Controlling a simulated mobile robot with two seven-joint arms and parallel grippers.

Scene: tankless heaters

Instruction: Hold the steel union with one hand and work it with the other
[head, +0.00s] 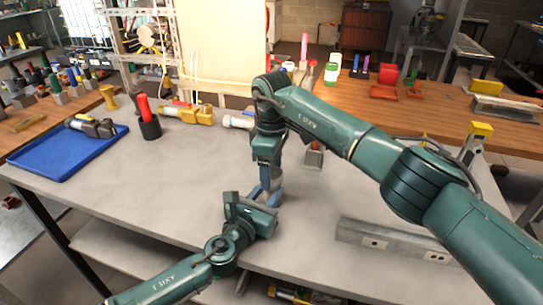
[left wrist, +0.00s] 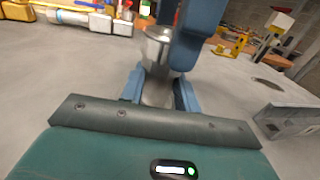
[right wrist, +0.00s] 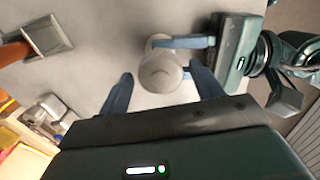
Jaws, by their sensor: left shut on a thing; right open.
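The steel union (right wrist: 163,72) is a grey, upright rounded cylinder standing at the workbench. It shows in the left wrist view (left wrist: 157,52), and a small part shows in the head view (head: 278,192). My left gripper (left wrist: 158,88) is shut on its lower part from the side; one left finger also crosses beside it in the right wrist view. My right gripper (right wrist: 160,88) points down from above, open, with its blue fingers apart on either side of the union. In the head view the right gripper (head: 266,190) hides much of the union. I cannot tell whether the right fingers touch it.
A blue tray (head: 60,150) lies at the left of the grey bench (head: 190,180). A red-handled tool in a dark holder (head: 149,125) and a yellow valve assembly (head: 190,114) stand behind. A steel rail (head: 390,240) lies at the front right. The bench's middle left is clear.

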